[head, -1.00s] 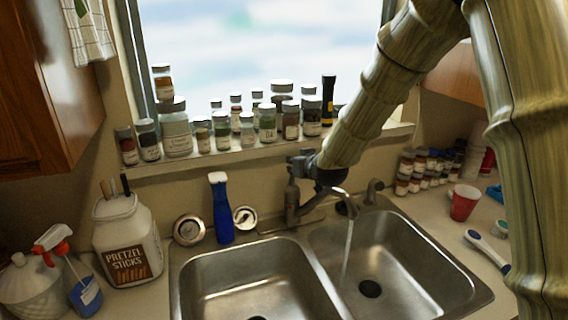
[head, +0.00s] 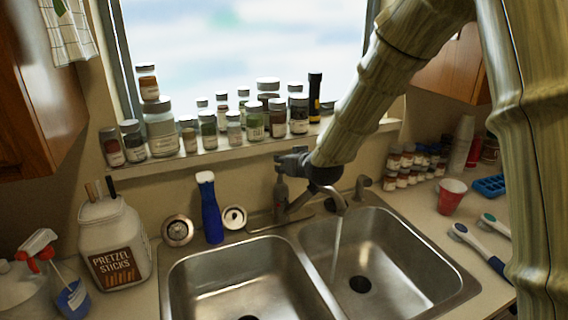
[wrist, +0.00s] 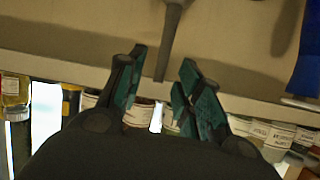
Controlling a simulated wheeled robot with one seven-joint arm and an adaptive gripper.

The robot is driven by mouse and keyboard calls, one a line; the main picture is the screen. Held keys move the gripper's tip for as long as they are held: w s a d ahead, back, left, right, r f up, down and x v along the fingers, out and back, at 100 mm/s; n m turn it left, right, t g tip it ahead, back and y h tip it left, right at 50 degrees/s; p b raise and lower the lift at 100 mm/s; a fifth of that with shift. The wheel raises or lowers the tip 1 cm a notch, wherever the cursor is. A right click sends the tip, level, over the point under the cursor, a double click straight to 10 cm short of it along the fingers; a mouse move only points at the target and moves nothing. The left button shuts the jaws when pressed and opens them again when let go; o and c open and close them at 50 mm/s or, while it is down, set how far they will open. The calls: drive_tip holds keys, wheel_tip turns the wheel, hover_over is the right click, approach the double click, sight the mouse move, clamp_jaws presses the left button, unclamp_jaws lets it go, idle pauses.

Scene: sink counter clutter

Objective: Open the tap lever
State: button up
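The tap's curved metal spout (head: 335,196) reaches over the right basin, and a stream of water runs from it. The tap lever (head: 281,190) appears as a grey upright part at the tap's base, just below my gripper (head: 288,160). In the wrist view the picture is upside down; the grey lever (wrist: 172,35) points down, its narrow end lying between the tips of my gripper (wrist: 163,60). The two teal-padded fingers are apart, with a gap on both sides of the lever. I cannot tell whether either finger touches it.
Several jars (head: 208,130) line the windowsill behind the tap. A blue bottle (head: 211,212) stands left of the tap. The double sink (head: 240,280) is empty of dishes. A red cup (head: 451,197) and brushes (head: 480,250) are on the right counter.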

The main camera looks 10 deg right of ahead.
drive_tip(key=v, duration=0.8)
drive_tip(key=shift+s, duration=0.4)
drive_tip(key=shift+d+r, duration=0.15)
